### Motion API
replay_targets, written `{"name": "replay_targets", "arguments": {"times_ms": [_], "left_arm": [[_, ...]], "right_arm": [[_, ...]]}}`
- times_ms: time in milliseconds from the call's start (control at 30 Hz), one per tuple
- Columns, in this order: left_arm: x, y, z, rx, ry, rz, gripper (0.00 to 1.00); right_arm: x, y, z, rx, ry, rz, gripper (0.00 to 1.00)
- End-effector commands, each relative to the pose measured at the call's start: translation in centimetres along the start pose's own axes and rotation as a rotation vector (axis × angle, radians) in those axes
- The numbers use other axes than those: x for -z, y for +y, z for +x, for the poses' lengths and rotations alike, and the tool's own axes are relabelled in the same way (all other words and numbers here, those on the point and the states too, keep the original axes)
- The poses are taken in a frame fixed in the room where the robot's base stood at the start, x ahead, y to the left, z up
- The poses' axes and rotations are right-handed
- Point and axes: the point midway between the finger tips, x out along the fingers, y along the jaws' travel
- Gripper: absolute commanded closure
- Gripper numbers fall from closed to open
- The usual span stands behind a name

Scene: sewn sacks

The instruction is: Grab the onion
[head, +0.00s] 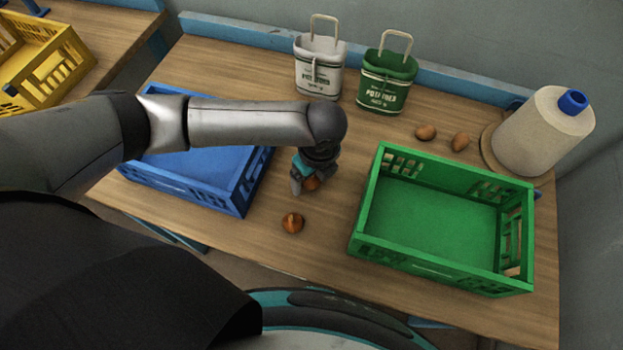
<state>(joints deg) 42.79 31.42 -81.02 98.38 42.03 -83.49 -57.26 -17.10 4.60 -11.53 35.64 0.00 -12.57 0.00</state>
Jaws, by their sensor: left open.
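One orange-brown onion (292,223) lies on the wooden table between the blue and green crates, near the front edge. A second orange-brown round thing, which looks like another onion (312,184), is at the fingers of my left gripper (305,183) and is partly hidden by them. My left gripper points down, close over the table, with its fingers apart around or beside this second onion; I cannot tell whether they touch it. My right gripper is not in view.
A blue crate (240,200) stands left, partly under my left arm. An empty green crate (440,270) stands right. A yellow crate (50,75) is far left.

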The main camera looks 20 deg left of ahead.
Motion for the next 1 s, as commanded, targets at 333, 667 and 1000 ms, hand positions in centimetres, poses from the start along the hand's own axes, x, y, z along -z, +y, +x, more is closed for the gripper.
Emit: {"name": "replay_targets", "arguments": {"times_ms": [333, 667, 1000], "left_arm": [[-0.01, -0.02, 0.26, 0.000, -0.001, 0.001, 0.21], [0.00, -0.03, 0.23, 0.000, 0.000, 0.001, 0.58], [-0.01, -0.03, 0.23, 0.000, -0.001, 0.001, 0.96]], "right_arm": [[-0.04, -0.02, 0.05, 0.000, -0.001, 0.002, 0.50], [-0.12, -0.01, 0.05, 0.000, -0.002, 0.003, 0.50], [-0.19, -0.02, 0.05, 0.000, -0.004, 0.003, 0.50]]}}
